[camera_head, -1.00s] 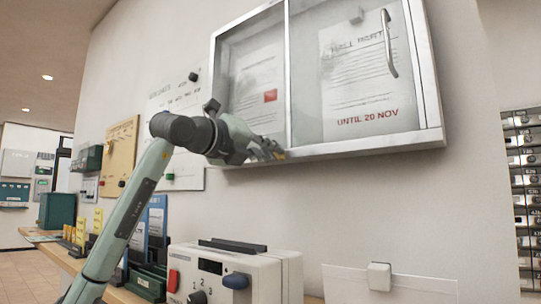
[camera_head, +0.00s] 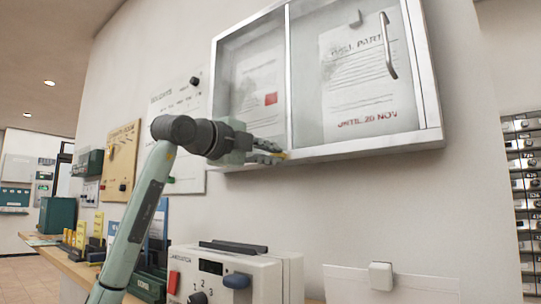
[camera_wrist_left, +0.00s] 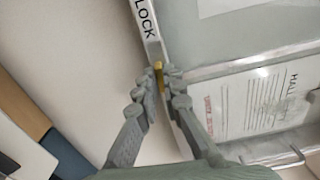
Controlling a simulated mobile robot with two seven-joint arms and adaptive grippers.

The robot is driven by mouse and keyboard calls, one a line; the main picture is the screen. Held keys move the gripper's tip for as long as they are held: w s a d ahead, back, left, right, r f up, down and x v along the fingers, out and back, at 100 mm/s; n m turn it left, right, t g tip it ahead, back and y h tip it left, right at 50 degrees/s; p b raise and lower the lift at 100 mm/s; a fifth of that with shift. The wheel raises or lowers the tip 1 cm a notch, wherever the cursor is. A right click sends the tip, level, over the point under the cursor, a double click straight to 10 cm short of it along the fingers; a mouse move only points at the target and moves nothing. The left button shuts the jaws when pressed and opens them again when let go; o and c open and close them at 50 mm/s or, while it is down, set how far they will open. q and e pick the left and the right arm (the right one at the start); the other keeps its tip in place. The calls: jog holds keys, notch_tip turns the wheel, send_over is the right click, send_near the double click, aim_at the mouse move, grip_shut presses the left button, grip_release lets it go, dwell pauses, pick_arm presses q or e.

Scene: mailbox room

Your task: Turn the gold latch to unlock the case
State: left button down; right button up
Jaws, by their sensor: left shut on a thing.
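The glass-fronted notice case (camera_head: 388,147) hangs on the wall with a silver frame; it also shows in the left wrist view (camera_wrist_left: 225,68). The gold latch (camera_wrist_left: 158,66) sits on the lower frame, beside the printed word LOCK. In the head view only a small yellow bit of the latch (camera_head: 284,155) shows at my fingertips. My left gripper (camera_head: 275,153) is at the case's lower edge, near the middle divider. In the left wrist view its fingers (camera_wrist_left: 162,88) are shut on the latch, one on each side. My right gripper is in neither view.
A bar handle (camera_head: 389,45) is on the case's right door. Below stands a white machine (camera_head: 235,273) with a blue knob on a counter. Posters and a tan board (camera_head: 121,160) are on the wall at left.

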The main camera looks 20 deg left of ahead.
pick_arm(q)
jog(key=shift+n, duration=0.4)
jog(key=c, duration=1.7)
grip_release()
jog(key=v, duration=1.2)
